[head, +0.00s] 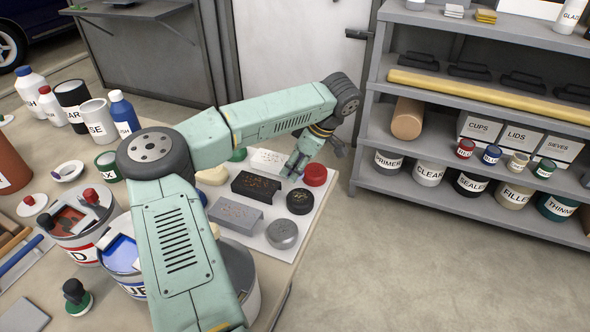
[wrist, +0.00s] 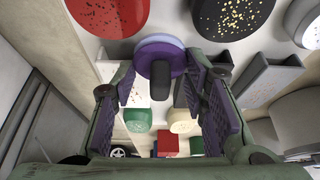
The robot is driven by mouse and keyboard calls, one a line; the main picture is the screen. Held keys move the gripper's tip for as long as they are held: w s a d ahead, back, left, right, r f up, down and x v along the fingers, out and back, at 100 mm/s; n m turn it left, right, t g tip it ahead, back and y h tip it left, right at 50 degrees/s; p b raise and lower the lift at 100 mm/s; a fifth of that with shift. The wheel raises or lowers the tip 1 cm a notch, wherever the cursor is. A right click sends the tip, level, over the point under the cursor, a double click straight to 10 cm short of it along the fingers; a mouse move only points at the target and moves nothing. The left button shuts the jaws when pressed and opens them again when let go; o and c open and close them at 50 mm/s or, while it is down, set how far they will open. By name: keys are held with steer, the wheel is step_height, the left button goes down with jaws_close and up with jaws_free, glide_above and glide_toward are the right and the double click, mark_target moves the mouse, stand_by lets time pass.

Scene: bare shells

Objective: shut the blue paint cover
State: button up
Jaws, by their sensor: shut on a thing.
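An open can with blue paint inside (head: 121,252) stands at the front of the bench, partly behind my arm; its label is partly hidden. My gripper (head: 295,166) is far from it, over the white board at the bench's right end. In the wrist view my gripper (wrist: 163,80) is shut on a blue-violet disc with a dark knob (wrist: 157,48). The knob points towards the wrist camera. The head view does not show the disc clearly, and I cannot tell whether it is the blue paint cover.
The white board (head: 262,243) holds several coloured discs and blocks, including a red disc (head: 315,175) and a black disc (head: 300,201). A can with red paint (head: 75,220) stands left of the blue one. A grey shelf (head: 470,208) stands right, across open floor.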

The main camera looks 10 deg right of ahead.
step_height(320, 180, down, 3)
steer(key=shift+p, duration=0.85)
steer(key=shift+s+f, duration=0.1)
steer(key=shift+f, duration=0.05)
steer(key=shift+f, duration=0.1)
steer(key=shift+s+f+b, duration=0.1)
steer(key=shift+f+b, duration=0.35)
steer(key=shift+b, duration=0.2)
steer(key=shift+c, duration=0.5)
steer(key=o, duration=0.8)
steer(key=shift+c, duration=0.2)
steer(key=shift+o, duration=0.6)
steer(key=shift+f, duration=0.15)
steer(key=shift+o, duration=0.3)
